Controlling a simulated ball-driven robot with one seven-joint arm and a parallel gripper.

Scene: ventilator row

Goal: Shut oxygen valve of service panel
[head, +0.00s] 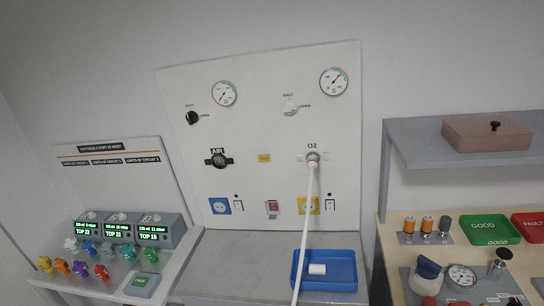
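The service panel (240,135) is a large white board on the wall in the middle of the head view. The oxygen valve (290,109) is a small white knob at upper right, above the O2 outlet (312,157), with SHUT marked above it and OPEN to its right. Its handle seems to lie toward OPEN, but it is too small to be sure. A round gauge (333,81) sits to its upper right. A white hose (306,225) runs down from the O2 outlet. My gripper does not show.
A black knob (192,118), with its own SHUT and OPEN marks, sits at left above the AIR outlet (218,159). A blue tray (340,270) holding a white roll stands on the counter below. A shelf (405,128) juts out at right; small ventilators (160,231) stand at left.

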